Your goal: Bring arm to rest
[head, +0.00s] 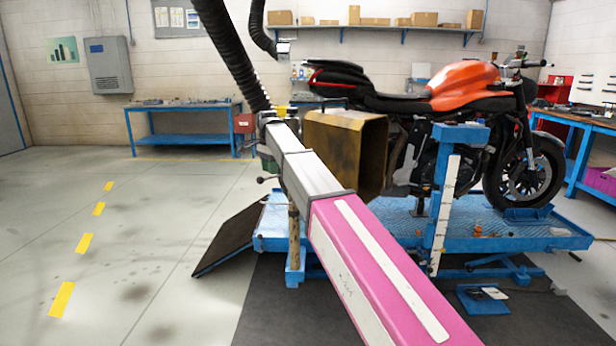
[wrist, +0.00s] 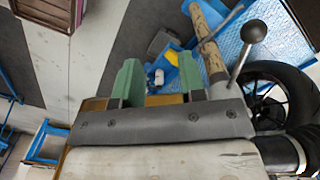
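In the wrist view my gripper (wrist: 159,78) shows two green fingers standing well apart on a grey bar. Nothing is held between them. In the head view a long pink and white beam runs from the lower right toward the middle and a worn yellow-brown box (head: 345,150) stands beside its far end. I cannot make out the gripper's fingers in that view. In the wrist view a rod with a ball knob (wrist: 255,31) and a worn tan tube (wrist: 206,36) are close to the right finger; I cannot tell whether they touch.
An orange and black motorcycle (head: 465,85) stands on a blue lift (head: 390,236), right of the beam. A black hose (head: 232,55) hangs from above. A ramp (head: 228,240) slopes down left. A blue bench (head: 178,108) is at the back wall. The left floor is open.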

